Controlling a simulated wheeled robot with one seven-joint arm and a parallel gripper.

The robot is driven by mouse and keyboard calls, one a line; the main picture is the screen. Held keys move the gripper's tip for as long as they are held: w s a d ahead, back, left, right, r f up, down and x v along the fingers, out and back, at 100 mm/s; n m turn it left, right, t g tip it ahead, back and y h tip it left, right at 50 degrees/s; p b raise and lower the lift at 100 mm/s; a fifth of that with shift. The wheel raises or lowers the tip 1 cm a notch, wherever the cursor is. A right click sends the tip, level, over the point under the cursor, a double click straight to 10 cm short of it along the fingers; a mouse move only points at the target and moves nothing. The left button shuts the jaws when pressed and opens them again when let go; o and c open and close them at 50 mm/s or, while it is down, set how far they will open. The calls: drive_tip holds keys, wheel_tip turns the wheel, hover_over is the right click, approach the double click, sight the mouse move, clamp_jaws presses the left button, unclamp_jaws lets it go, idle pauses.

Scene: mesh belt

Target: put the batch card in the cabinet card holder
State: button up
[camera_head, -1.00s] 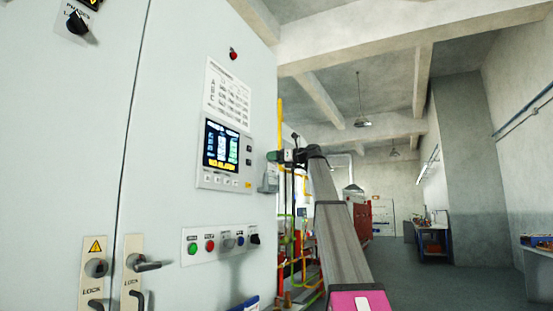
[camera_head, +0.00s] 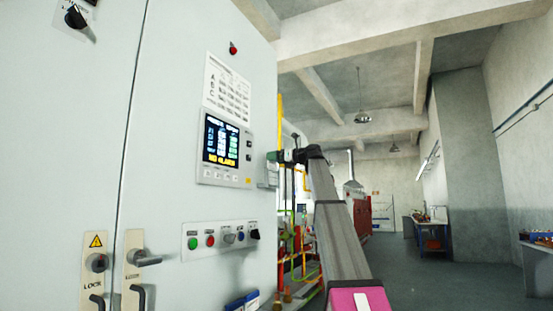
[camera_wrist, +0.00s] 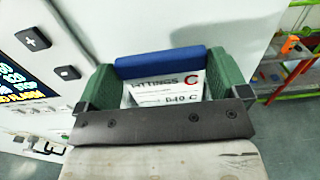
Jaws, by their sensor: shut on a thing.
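My gripper (camera_wrist: 162,84) shows in the wrist view with its two green fingers either side of a white card (camera_wrist: 165,87) with a blue bar (camera_wrist: 172,62) along its far edge. The card reads "SETTINGS C", partly covered, with a second line ending in C. The gripper is shut on this card. In the head view my gripper (camera_head: 272,156) is small, at the cabinet's right edge, beside the display.
The pale cabinet (camera_head: 190,190) fills the left, with a display panel (camera_head: 221,149), a button row (camera_head: 222,239) and door handles (camera_head: 146,257). A printed sheet (camera_head: 228,88) is above the display. Pipes (camera_head: 287,240) stand behind my arm. Open floor lies right.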

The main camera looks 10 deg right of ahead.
drive_tip(key=shift+f, duration=0.5)
drive_tip(key=o, duration=0.6)
drive_tip(key=v, duration=1.1)
